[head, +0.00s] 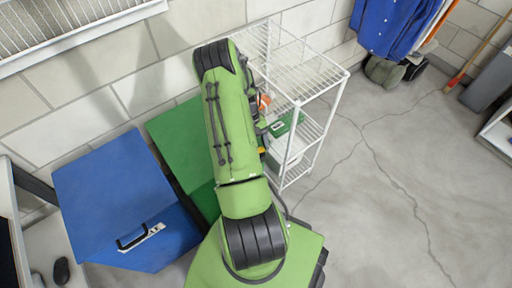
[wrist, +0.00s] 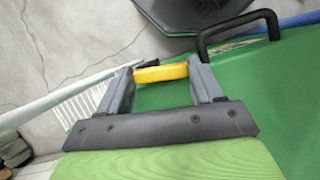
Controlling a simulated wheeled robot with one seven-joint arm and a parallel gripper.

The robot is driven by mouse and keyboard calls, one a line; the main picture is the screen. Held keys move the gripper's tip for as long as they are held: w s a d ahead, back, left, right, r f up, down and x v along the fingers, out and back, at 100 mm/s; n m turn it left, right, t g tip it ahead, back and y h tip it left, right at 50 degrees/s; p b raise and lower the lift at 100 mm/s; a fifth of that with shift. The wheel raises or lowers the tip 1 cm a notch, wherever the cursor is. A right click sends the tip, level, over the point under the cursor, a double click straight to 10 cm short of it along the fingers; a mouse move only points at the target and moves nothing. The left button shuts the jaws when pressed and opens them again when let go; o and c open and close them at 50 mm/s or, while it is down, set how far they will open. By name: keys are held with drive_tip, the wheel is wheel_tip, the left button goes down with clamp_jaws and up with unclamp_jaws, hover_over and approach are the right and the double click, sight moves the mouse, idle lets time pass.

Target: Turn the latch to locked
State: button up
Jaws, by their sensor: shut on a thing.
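A yellow bar-like piece (wrist: 161,73), which looks like the latch, spans the gap between my fingertips in the wrist view. My gripper (wrist: 162,76) is shut on it, with one grey finger at each end. A small dark part shows at the bar's far left end. The bar lies in front of a green surface (wrist: 275,75), and I cannot tell how it is attached or which way it is turned. In the head view my arm hides most of the gripper; a small yellow spot shows at the arm's right edge.
A white wire shelf (head: 314,88) stands right of my arm. A green bin (head: 172,132) and a blue bin (head: 112,185) with a black handle stand to the left. A black handle (wrist: 238,24) rises near the gripper.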

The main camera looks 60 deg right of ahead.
drive_tip(key=m, duration=0.2)
drive_tip(key=m+t+y, duration=0.1)
drive_tip(key=m, duration=0.1)
drive_tip(key=shift+w+d+m+b, duration=0.1)
drive_tip(key=shift+d+m+b, duration=0.2)
drive_tip(key=shift+d+b, duration=0.1)
drive_tip(key=m+t, duration=0.1)
drive_tip(key=m, duration=0.2)
drive_tip(key=shift+d+m+t+y, duration=0.3)
drive_tip(key=shift+m+t, duration=0.1)
drive_tip(key=m, duration=0.2)
drive_tip(key=m+t+p, duration=0.1)
drive_tip(key=m, duration=0.1)
drive_tip(key=shift+d+r+t, duration=0.1)
drive_tip(key=shift+d+t, duration=0.2)
drive_tip(key=shift+d, duration=0.05)
drive_tip(key=shift+s+d+m+t+p, duration=0.15)
drive_tip(key=shift+m+t+p, duration=0.2)
drive_tip(key=shift+m, duration=0.5)
drive_tip(key=shift+s+d+m+t+p, duration=0.1)
drive_tip(key=shift+m+t+p, duration=0.2)
drive_tip(key=shift+m, duration=0.55)
drive_tip(key=o, duration=1.1)
drive_tip(key=shift+c, duration=0.2)
